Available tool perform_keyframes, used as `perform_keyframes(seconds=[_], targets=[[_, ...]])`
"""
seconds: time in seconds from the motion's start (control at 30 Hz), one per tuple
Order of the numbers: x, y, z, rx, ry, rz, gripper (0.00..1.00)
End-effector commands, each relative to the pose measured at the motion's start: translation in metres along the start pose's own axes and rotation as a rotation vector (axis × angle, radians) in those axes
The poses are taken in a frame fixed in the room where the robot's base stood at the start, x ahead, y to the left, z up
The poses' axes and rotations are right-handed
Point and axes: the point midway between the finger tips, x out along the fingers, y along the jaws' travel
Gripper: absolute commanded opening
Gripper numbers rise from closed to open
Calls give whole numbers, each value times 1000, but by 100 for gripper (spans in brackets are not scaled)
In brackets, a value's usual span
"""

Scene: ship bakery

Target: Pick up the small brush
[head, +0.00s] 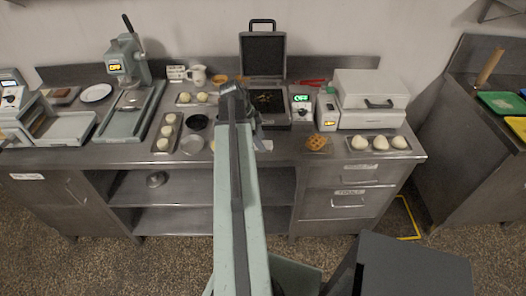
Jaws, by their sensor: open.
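I cannot make out the small brush in the head view; it may be too small to tell or hidden behind my arm. My gripper (240,97) is at the far end of my arm, over the middle of the steel counter (280,149), in front of and left of the open waffle iron (263,55). It is open, though its fingers are small and hard to see. I see nothing held in it. My arm covers a strip of the counter's middle and front.
Left of my arm are dough trays (163,145), a dark bowl (197,122), a clear bowl (191,144) and a press (126,60). Right are a waffle (317,142), a dough tray (379,154) and a white closed machine (371,90). Red-handled tongs (310,82) lie behind.

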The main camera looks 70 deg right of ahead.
Motion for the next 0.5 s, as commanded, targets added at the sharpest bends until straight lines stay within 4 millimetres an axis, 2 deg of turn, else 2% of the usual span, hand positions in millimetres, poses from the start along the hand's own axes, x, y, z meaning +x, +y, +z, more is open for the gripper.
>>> perform_keyframes(seconds=[0.03,0.1,0.37,0.47,0.5], targets=[[18,0,4,1,0,0,58],[29,0,4,1,0,0,58],[29,0,0,0,0,-1,58],[29,0,0,0,0,0,33],[29,0,0,0,0,0,22]])
